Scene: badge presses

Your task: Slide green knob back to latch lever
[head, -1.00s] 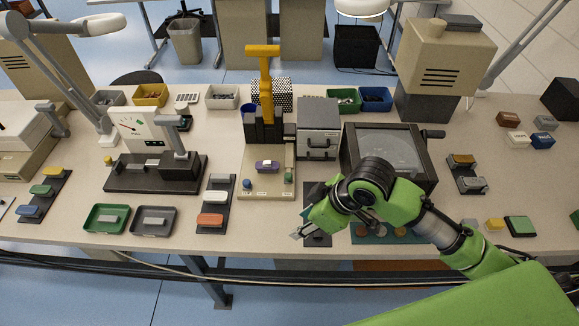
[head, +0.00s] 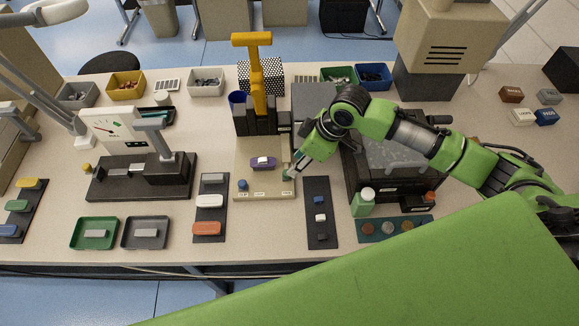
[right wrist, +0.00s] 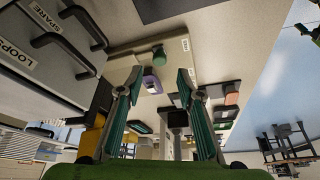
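The badge press stands on a beige base (head: 258,192), its yellow lever (head: 257,75) upright at the back. A purple piece (head: 263,163) sits mid-base and a blue knob (head: 242,185) at the front left. The green knob (head: 287,177) is at the base's right side, partly hidden by my right gripper (head: 293,170). In the right wrist view the green knob (right wrist: 158,52) shows just beyond my right gripper (right wrist: 160,76), between the lines of its open fingers. The gripper is empty; I cannot tell whether it touches the knob. My left gripper is not in view.
A drawer unit with black handles (right wrist: 70,30) stands close to the right gripper. A dark strip with badges (head: 209,207) lies left of the base.

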